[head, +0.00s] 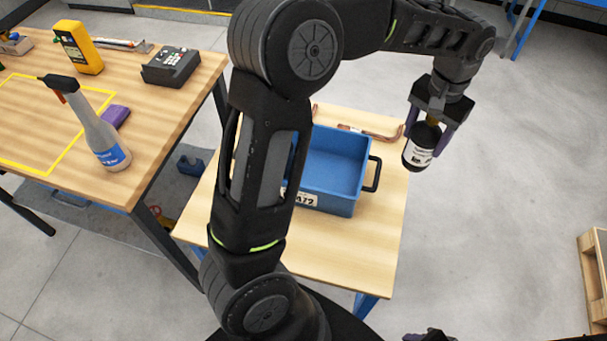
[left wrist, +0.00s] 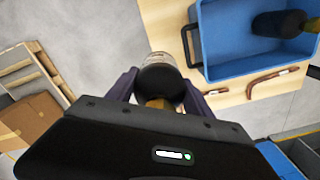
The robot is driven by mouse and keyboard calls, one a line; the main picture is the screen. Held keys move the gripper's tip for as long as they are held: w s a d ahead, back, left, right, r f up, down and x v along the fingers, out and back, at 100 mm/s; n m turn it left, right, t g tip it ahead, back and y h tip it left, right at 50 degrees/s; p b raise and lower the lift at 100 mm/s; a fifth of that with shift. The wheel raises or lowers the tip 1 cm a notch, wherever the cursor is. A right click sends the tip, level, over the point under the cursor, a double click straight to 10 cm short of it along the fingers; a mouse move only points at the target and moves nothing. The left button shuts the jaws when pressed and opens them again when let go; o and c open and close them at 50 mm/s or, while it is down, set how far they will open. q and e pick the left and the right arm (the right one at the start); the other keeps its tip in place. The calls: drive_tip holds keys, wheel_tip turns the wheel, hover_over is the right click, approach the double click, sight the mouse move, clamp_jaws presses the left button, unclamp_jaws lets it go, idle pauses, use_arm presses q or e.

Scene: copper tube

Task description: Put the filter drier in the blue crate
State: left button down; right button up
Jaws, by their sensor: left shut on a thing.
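My left gripper (head: 428,132) is shut on the filter drier (head: 418,155), a black cylinder with a white label and a brassy end. It hangs in the air right of the small table, beyond the table's edge. In the left wrist view the drier (left wrist: 160,80) sits between the purple fingers. The blue crate (head: 337,165) stands on the small table, left of the drier; my arm hides its left part. The left wrist view shows the crate (left wrist: 228,45) with a dark cylinder (left wrist: 278,23) inside. A dark, purple-tipped part, seemingly my right gripper (head: 430,337), barely shows at the bottom edge.
Bent copper tubes (head: 372,132) lie behind the crate on the small table (head: 345,245). A workbench (head: 165,125) at left holds a spray bottle (head: 100,130), a yellow meter (head: 78,46) and a dark device (head: 171,66). A wooden pallet (head: 597,265) stands at right.

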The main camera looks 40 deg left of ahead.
use_arm(q)
drive_tip(key=shift+a, duration=0.3)
use_arm(e)
drive_tip(key=shift+a, duration=0.15)
use_arm(q)
drive_tip(key=shift+s, duration=0.1)
use_arm(e)
drive_tip(key=shift+o, duration=1.1)
drive_tip(key=shift+f, duration=0.1)
drive_tip(key=o, duration=0.6)
wheel_tip(320, 180, down, 5)
drive_tip(key=b, duration=0.5)
drive_tip(key=shift+w, duration=0.1)
drive_tip(key=shift+o, duration=1.3)
wheel_tip(320, 180, down, 2)
drive_tip(key=b, duration=0.2)
drive_tip(key=shift+f+b, duration=0.2)
drive_tip(key=shift+b, duration=0.2)
use_arm(q)
drive_tip(key=s+a+f+m, duration=0.1)
drive_tip(key=s+a+f, duration=0.2)
drive_tip(key=a, duration=0.5)
drive_tip(key=s+a+f+m, duration=0.2)
drive_tip(key=s+a, duration=0.3)
drive_tip(key=a, duration=0.3)
drive_tip(key=shift+s+f, duration=0.4)
